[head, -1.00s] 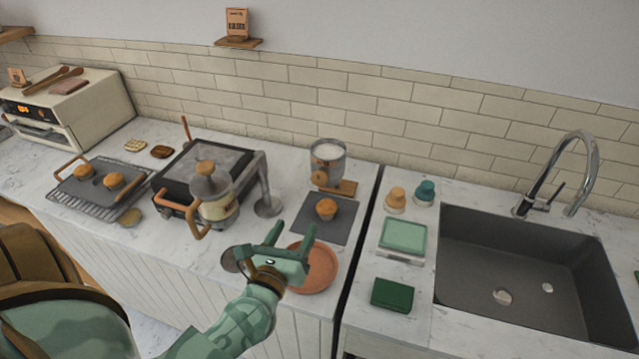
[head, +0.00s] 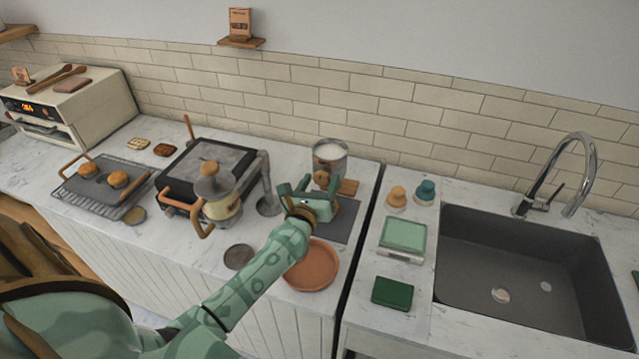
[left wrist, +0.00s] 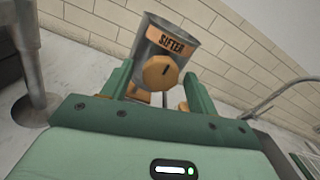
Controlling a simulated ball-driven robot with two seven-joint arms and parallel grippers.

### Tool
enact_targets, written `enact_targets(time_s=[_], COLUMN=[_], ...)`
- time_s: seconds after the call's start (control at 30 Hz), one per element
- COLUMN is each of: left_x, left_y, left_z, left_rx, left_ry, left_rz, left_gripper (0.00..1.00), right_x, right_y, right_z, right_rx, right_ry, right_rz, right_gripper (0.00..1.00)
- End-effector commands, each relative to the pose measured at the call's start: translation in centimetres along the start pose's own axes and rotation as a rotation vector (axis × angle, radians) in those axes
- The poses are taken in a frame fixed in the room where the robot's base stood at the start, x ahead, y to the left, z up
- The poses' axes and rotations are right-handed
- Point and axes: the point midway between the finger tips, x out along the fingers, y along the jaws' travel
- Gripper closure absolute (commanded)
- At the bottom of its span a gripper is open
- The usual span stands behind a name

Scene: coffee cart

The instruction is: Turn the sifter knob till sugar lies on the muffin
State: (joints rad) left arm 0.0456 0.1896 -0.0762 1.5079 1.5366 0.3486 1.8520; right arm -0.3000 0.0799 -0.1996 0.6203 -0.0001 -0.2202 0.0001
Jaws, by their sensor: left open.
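The grey metal sifter (head: 328,152) stands at the back of the counter near the tiled wall, with white powder visible at its open top. In the left wrist view its label reads SIFTER (left wrist: 170,40). My left gripper (head: 320,184) is open in front of the sifter. In the left wrist view its fingers (left wrist: 158,78) flank the knob with gaps on both sides; I cannot tell how deep they reach. The muffin is hidden behind the gripper in the head view. My right gripper is not in view.
The dark mat (head: 347,232) lies under the gripper. A terracotta plate (head: 318,272) is in front. The grill with a press (head: 213,185) stands left. A scale (head: 402,236), green box (head: 394,293) and sink (head: 500,250) are right.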

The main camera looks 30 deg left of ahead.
Motion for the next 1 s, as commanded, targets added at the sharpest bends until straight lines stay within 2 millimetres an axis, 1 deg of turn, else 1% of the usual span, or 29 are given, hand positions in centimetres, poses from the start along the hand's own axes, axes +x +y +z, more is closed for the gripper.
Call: enact_targets(time_s=[0.1, 0.17, 0.2, 0.27, 0.5, 0.67, 0.87, 1.0], left_x=[0.0, 0.0, 0.0, 0.0, -0.1, -0.1, -0.1, -0.1], left_y=[0.0, 0.0, 0.0, 0.0, 0.0, 0.0, 0.1, 0.0], left_z=[0.0, 0.0, 0.0, 0.0, 0.0, 0.1, 0.1, 0.1], left_rx=[0.0, 0.0, 0.0, 0.0, 0.008, 0.049, 0.168, 0.288], left_ry=[0.0, 0.0, 0.0, 0.0, 0.0, 0.0, 0.001, 0.001], left_rz=[0.0, 0.0, 0.0, 0.0, 0.001, 0.001, 0.001, 0.0], left_gripper=[0.41, 0.58, 0.69, 0.85, 0.86, 0.86, 0.86, 0.86], right_x=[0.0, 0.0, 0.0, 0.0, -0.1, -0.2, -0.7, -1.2], right_y=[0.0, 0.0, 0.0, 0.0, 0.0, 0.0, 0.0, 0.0], right_z=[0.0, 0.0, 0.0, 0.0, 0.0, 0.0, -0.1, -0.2], right_rx=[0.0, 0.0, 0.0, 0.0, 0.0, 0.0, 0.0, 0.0], right_ry=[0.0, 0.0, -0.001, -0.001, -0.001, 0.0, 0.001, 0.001], right_rz=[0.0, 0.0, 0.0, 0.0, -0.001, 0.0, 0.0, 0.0], right_gripper=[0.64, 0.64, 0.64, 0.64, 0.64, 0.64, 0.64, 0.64])
